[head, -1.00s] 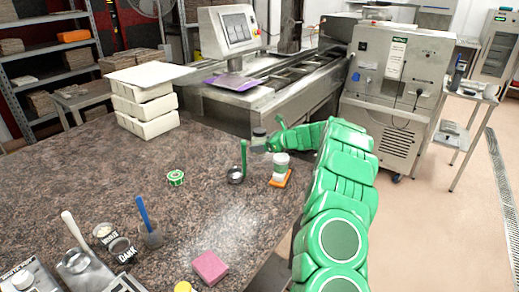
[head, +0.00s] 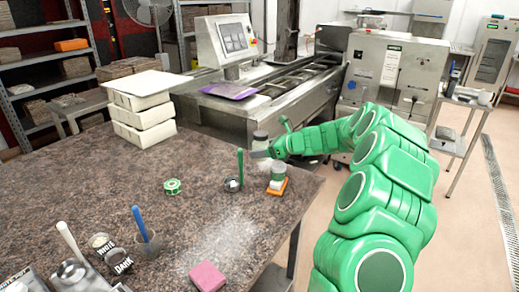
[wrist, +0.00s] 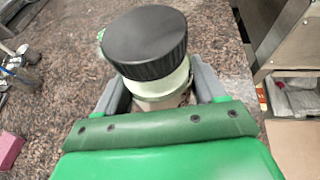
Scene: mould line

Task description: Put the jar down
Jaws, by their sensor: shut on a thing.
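The jar (wrist: 150,58) has a black ribbed lid and a pale body, and fills the middle of the wrist view. My gripper (wrist: 162,100) is shut on it, with one grey finger on each side of the body below the lid. In the head view the jar (head: 260,138) shows small and upright in my gripper (head: 264,152), near the far right part of the speckled brown worktop (head: 200,215). The jar's base is hidden, and I cannot tell how far it is above the worktop.
A white container with a green band (head: 278,170) stands on an orange block (head: 277,187) just in front. A green-handled tool (head: 240,170) stands left of it. A green-and-white roll (head: 172,187) and a pink block (head: 207,276) lie on the worktop, with bare surface between.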

